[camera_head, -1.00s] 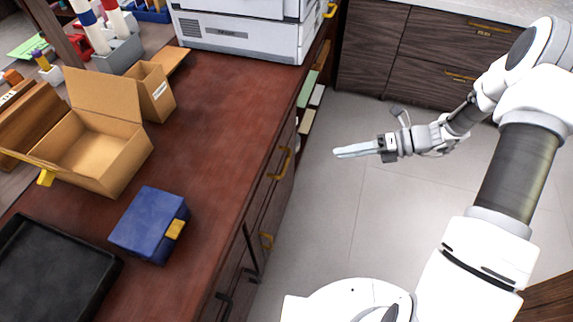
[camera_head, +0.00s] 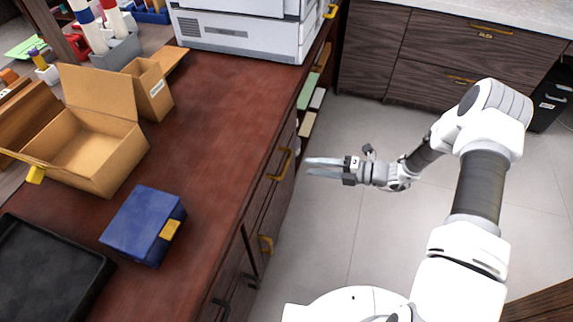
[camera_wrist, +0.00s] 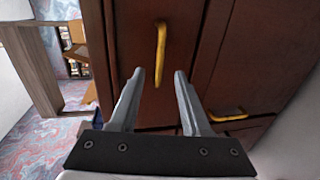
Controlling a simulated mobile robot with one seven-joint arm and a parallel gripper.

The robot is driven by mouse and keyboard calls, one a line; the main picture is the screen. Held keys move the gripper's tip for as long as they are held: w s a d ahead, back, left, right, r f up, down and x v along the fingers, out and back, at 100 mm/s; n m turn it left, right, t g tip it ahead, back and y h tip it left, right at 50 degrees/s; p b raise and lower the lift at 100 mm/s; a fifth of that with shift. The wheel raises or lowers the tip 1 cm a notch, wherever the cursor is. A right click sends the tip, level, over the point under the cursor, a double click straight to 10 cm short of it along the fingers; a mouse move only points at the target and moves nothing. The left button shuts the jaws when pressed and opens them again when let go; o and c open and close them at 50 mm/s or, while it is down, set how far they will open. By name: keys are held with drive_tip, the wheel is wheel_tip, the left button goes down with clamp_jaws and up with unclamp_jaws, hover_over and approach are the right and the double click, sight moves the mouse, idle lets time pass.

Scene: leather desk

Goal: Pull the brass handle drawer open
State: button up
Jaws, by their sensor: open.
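The desk's dark wood front has an upper brass handle (camera_head: 285,163) and a lower brass handle (camera_head: 266,245) in the head view. My gripper (camera_head: 308,166) is open and empty, just right of the upper handle, with its fingers pointing at the desk front. In the wrist view, a brass handle (camera_wrist: 160,55) stands on a drawer front ahead of my gripper (camera_wrist: 160,72), lined up with the gap between the fingers. No contact is clear. A second brass handle (camera_wrist: 228,115) lies to the right. The drawers look shut.
A blue box (camera_head: 143,225), an open cardboard box (camera_head: 95,150), a black tray (camera_head: 50,275) and a printer (camera_head: 250,30) stand on the desk. Open shelves (camera_head: 310,105) lie beyond the upper handle. A cabinet (camera_head: 400,50) stands at the back. The floor around my arm is clear.

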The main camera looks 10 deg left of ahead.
sight(286, 163)
drive_tip(key=b+x, duration=0.1)
drive_tip(key=x, duration=0.8)
drive_tip(key=shift+a, duration=0.1)
clamp_jaws()
idle(1.1)
